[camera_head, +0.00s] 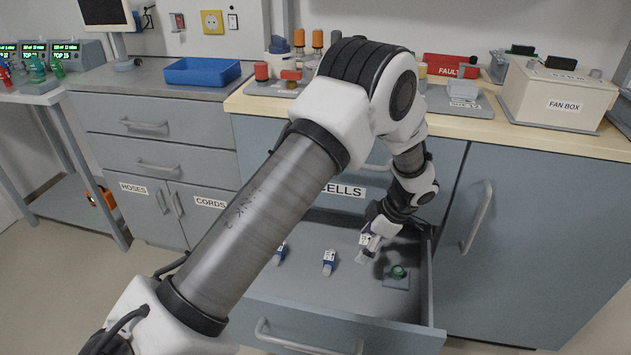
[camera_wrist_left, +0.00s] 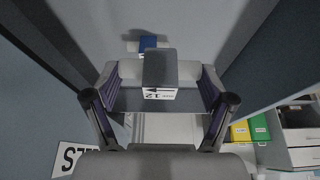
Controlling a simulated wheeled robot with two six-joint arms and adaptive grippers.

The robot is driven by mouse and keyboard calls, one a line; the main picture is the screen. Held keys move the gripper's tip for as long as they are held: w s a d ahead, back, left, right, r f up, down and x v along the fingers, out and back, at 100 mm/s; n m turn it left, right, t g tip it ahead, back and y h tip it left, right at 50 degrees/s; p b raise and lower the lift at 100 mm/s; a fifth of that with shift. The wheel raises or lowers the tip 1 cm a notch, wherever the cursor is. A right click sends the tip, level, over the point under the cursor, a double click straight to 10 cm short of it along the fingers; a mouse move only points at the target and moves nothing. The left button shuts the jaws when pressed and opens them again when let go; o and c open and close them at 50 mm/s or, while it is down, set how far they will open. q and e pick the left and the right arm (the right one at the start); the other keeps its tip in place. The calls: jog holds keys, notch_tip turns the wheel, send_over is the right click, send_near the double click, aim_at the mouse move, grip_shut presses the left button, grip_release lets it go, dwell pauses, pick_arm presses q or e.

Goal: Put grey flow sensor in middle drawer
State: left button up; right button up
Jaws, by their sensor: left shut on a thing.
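My left gripper (camera_head: 368,246) reaches down into the open drawer (camera_head: 335,292), near its right side. In the left wrist view the gripper (camera_wrist_left: 160,100) is shut on the grey flow sensor (camera_wrist_left: 160,68), a grey block with a white label. In the head view the held sensor is small and partly covered by the fingers. The open drawer sits below a front labelled CELLS. Inside it lie a blue-and-white piece (camera_head: 329,262) near the middle and another (camera_head: 280,254) further left, partly behind my arm. I cannot tell whether the held sensor touches the drawer floor. My right gripper is not in view.
A green round part on a grey plate (camera_head: 396,284) lies right of the gripper in the drawer. The drawer's right wall (camera_head: 430,285) is close. The counter above holds a fan box (camera_head: 560,98), a red FAULT bin (camera_head: 450,66) and a blue tray (camera_head: 202,72).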

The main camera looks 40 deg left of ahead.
aim_at(354, 279)
pick_arm(q)
jog(key=f, duration=0.3)
jog(key=f+b, duration=0.1)
jog(key=f, duration=0.3)
jog(key=f+b, duration=0.1)
jog(key=f, duration=0.2)
jog(key=shift+s+f, duration=0.2)
jog(key=shift+s, duration=0.05)
jog(key=shift+w+f, duration=0.15)
jog(key=o, duration=1)
jog(key=shift+f, duration=0.15)
jog(key=shift+r, duration=0.25)
jog(key=p+v, duration=0.2)
jog(key=v, duration=1)
jog(key=shift+a+p, duration=0.1)
jog(key=shift+p, duration=0.2)
